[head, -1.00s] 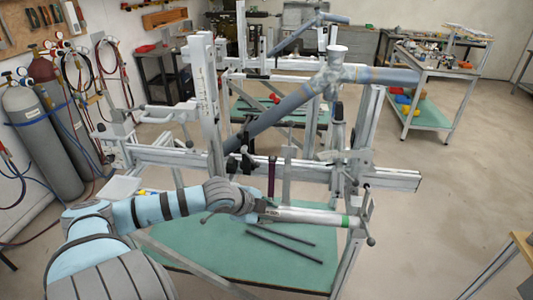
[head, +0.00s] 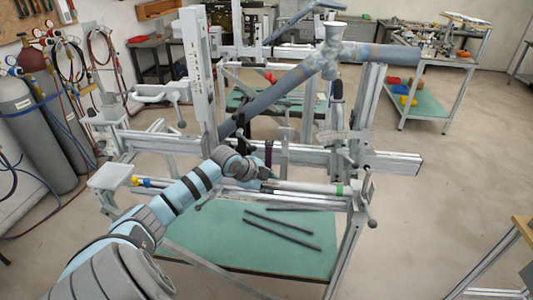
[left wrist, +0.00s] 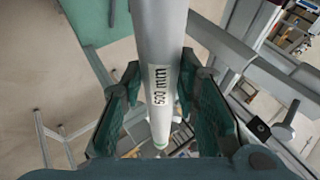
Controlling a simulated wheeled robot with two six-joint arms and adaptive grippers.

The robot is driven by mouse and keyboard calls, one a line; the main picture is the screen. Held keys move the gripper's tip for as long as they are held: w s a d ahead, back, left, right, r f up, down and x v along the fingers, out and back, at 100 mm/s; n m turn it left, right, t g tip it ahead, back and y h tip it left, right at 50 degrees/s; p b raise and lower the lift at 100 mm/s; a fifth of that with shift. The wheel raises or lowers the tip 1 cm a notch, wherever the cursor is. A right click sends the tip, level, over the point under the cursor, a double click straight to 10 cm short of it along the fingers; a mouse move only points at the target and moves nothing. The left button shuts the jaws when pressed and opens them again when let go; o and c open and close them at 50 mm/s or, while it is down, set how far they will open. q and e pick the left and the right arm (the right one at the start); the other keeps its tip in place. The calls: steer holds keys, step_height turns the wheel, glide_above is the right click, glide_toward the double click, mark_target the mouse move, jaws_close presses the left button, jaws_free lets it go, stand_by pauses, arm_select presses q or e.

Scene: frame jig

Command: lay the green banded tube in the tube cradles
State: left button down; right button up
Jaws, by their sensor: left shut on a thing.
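The grey tube with a green band (head: 310,187) lies roughly level along the front of the frame jig in the head view, green end to the right. My left gripper (head: 266,178) is shut on the tube near its left part. In the left wrist view the tube (left wrist: 163,40) runs between the green finger pads of the left gripper (left wrist: 160,95), with a "600 mm" label and the green band at its far end. I cannot make out the cradles clearly, nor whether the tube touches them. My right gripper is not in view.
The jig's long rail (head: 395,160) runs behind the tube. A clamp with a handle (head: 367,195) stands near the green end. A large grey pipe (head: 270,95) slants above. Dark rods (head: 283,232) lie on the green lower shelf (head: 210,240).

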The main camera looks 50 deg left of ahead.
arm_select(q)
steer(key=shift+w+a+f+b, duration=0.25)
steer(key=shift+w+a+b, duration=0.4)
steer(key=shift+w+b, duration=0.2)
steer(key=w+d, duration=0.1)
steer(key=d, duration=0.1)
steer(key=w+d+b, duration=0.1)
steer(key=w, duration=0.1)
steer(key=w+d, duration=0.1)
steer(key=d, duration=0.1)
steer(key=shift+w+d+r, duration=0.25)
steer(key=shift+w+d, duration=0.05)
steer(key=shift+w, duration=0.1)
steer(key=shift+w+a+f+b, duration=0.4)
steer(key=shift+w+a+b, duration=0.15)
steer(key=shift+w, duration=0.2)
steer(key=shift+w+a+f+b, duration=0.4)
steer(key=shift+w+a, duration=0.25)
steer(key=shift+w, duration=0.1)
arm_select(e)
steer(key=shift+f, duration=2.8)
arm_select(q)
steer(key=shift+f, duration=0.1)
steer(key=c, duration=1.2)
jaws_free()
steer(key=shift+o, duration=0.2)
